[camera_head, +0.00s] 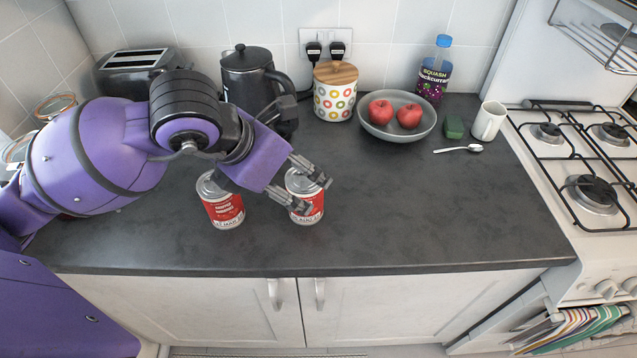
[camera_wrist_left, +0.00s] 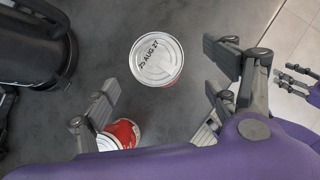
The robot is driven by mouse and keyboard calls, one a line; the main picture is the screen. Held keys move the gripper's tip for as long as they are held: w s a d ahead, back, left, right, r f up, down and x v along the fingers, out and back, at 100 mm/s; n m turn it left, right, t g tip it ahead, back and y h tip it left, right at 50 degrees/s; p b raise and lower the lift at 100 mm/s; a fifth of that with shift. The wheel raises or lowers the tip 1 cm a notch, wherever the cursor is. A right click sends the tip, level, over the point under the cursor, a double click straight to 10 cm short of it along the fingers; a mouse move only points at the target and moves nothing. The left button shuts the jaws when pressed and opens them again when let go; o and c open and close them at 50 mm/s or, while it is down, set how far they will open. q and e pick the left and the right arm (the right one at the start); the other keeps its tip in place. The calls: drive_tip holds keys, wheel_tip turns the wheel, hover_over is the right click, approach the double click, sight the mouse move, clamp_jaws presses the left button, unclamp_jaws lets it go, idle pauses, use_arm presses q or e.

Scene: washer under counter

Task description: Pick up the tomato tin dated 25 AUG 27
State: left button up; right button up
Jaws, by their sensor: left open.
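The tomato tin dated 25 AUG 27 (camera_wrist_left: 157,60) stands upright; its silver lid and printed date show clearly in the left wrist view. In the head view it is the right-hand tin (camera_head: 312,213), with a red label, partly covered by my gripper. My left gripper (camera_head: 302,187) is open and empty, its fingers spread apart over this tin. In the left wrist view the lid lies between and beyond the fingertips (camera_wrist_left: 165,78). A second red tin (camera_head: 224,209) stands to its left; its date cannot be read. My right gripper (camera_wrist_left: 296,79) shows small in the left wrist view, its opening unclear.
A black kettle (camera_head: 249,80), toaster (camera_head: 135,68), patterned jar (camera_head: 335,100), fruit bowl (camera_head: 425,127), squash bottle (camera_head: 434,75), green sponge (camera_head: 454,127), spoon (camera_head: 460,149) and mug (camera_head: 488,121) line the back. The counter (camera_head: 430,210) is clear at front right.

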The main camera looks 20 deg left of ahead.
sight(298, 181)
use_arm(q)
drive_tip(key=shift+x, duration=0.9)
drive_tip(key=x, duration=0.5)
drive_tip(key=shift+w+a+f, duration=0.1)
drive_tip(key=shift+a+f, duration=0.1)
drive_tip(key=shift+f, duration=0.15)
use_arm(e)
drive_tip(key=shift+s+a, duration=0.3)
drive_tip(key=shift+s, duration=0.25)
use_arm(q)
drive_tip(key=c, duration=1.7)
use_arm(e)
drive_tip(key=shift+s+d, duration=0.1)
use_arm(q)
drive_tip(key=shift+o, duration=0.2)
drive_tip(key=shift+r, duration=0.2)
